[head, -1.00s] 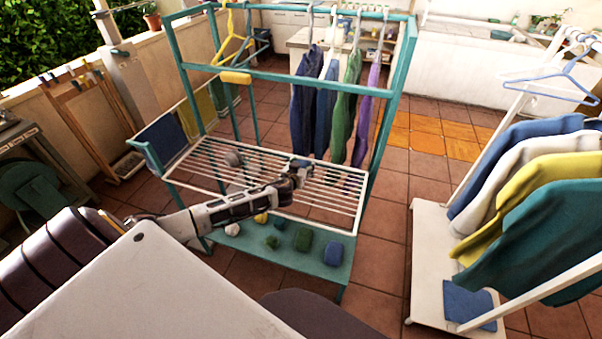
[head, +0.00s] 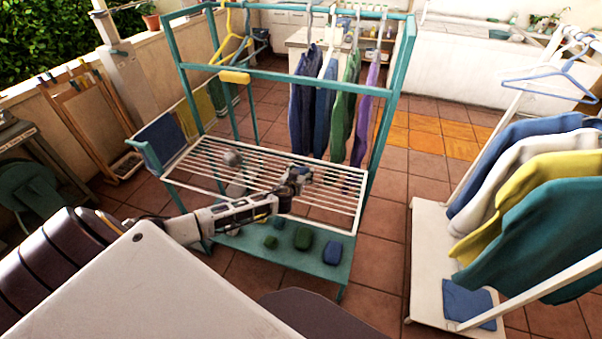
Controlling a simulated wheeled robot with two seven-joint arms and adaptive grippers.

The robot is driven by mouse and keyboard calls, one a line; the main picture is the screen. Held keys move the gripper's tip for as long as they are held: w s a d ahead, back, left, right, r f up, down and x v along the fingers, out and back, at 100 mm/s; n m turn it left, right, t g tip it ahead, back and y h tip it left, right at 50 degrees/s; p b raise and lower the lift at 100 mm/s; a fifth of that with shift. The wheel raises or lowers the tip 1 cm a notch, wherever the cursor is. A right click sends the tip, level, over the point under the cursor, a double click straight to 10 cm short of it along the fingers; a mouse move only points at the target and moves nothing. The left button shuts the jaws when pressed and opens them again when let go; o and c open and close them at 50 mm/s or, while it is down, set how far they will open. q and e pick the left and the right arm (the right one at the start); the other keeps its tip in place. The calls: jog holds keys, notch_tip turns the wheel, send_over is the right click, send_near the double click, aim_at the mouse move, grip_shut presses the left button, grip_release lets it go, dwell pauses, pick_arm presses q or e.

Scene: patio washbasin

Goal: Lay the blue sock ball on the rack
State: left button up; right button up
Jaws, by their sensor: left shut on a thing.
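My left gripper (head: 304,176) is shut on a small blue thing, which I take for the blue sock ball (head: 300,170); the fingers hide most of it. The gripper is over the white slatted rack (head: 338,205), right of its middle. I cannot tell whether the ball touches the slats. A grey ball (head: 232,157) lies on the left part of the rack. My right gripper is not in view.
Clothes hang above the rack's back (head: 303,105). A clothes stand (head: 428,250) is at right. The rack's right-hand slats are bare.

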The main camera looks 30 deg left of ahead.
pick_arm(q)
jog(key=shift+f, duration=0.15)
jog(key=o, duration=1)
jog(key=shift+r, duration=0.25)
jog(key=v, duration=1.2)
dwell(0.3)
dwell(0.6)
jog(key=shift+s+d, duration=0.1)
